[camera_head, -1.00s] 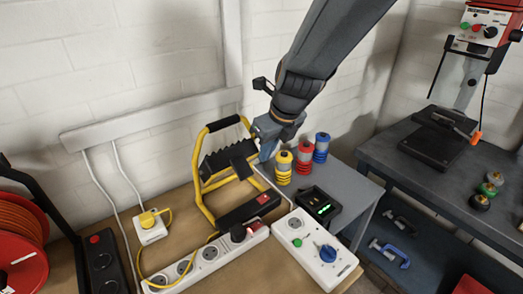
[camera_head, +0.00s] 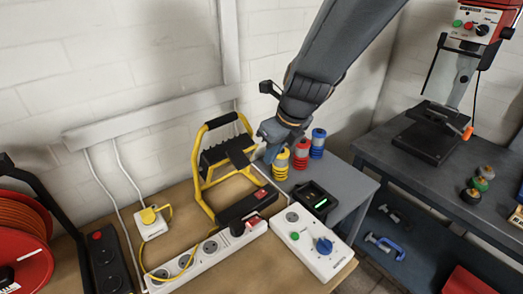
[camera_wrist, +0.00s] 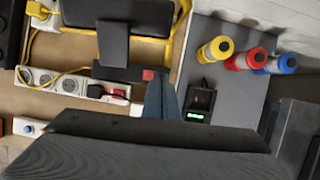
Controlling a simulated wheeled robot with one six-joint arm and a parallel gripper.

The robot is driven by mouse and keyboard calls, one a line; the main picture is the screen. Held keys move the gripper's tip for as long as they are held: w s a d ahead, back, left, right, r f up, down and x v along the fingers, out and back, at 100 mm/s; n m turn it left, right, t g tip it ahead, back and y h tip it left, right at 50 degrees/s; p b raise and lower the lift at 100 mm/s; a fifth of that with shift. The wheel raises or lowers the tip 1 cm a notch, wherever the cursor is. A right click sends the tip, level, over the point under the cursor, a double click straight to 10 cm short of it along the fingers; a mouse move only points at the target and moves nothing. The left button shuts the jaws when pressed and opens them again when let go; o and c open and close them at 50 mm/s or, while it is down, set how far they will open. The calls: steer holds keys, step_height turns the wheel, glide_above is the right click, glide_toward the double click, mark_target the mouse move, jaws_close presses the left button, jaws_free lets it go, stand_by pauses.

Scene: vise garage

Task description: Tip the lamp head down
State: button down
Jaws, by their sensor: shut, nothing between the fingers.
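The work lamp has a yellow tube frame (camera_head: 196,178), a black grip on top and a black finned head (camera_head: 226,152) hung inside the frame. It stands upright on the wooden bench. In the wrist view the black head (camera_wrist: 118,12) shows at the top, with a flat dark plate on it. My gripper (camera_head: 266,156) is just right of the lamp head, near the right side of the frame. I cannot tell whether it touches the lamp. Its fingers (camera_wrist: 160,98) are together and empty in the wrist view, beside the lamp's base.
A white power strip (camera_head: 210,252) and a white control box (camera_head: 312,245) lie in front of the lamp. A charger (camera_head: 316,198) with a green light is to the right. Yellow, red and blue spools (camera_head: 300,155) stand behind it. A red cable reel (camera_head: 22,255) is at left.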

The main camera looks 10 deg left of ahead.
step_height(320, 180, up, 9)
steer(key=n+g+h+b, duration=0.15)
steer(key=n+b, duration=0.25)
steer(key=n, duration=3.2)
glide_toward(230, 147)
steer(key=p+x, duration=0.3)
steer(key=x, duration=0.3)
